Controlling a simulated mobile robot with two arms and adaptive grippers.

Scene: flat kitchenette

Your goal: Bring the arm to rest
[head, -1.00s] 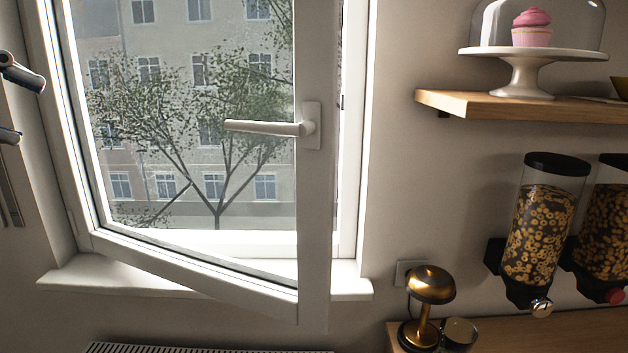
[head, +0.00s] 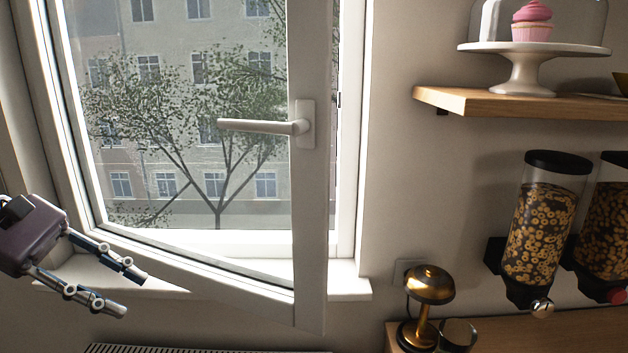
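My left gripper (head: 135,295) comes in from the left edge in the head view, in front of the lower left of the window. Its two fingers are apart with nothing between them. The window sash (head: 309,220) stands swung inward into the room, with its white handle (head: 262,126) lying level and pointing left. The gripper is well below and left of the handle and holds nothing. I cannot tell whether it touches the sash or sill. My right gripper is not in view.
The white sill (head: 345,287) runs under the window, above a radiator (head: 200,349). At right are a brass lamp (head: 430,285) on a wooden counter, cereal dispensers (head: 545,225) on the wall, and a shelf (head: 500,103) with a cake stand (head: 520,70).

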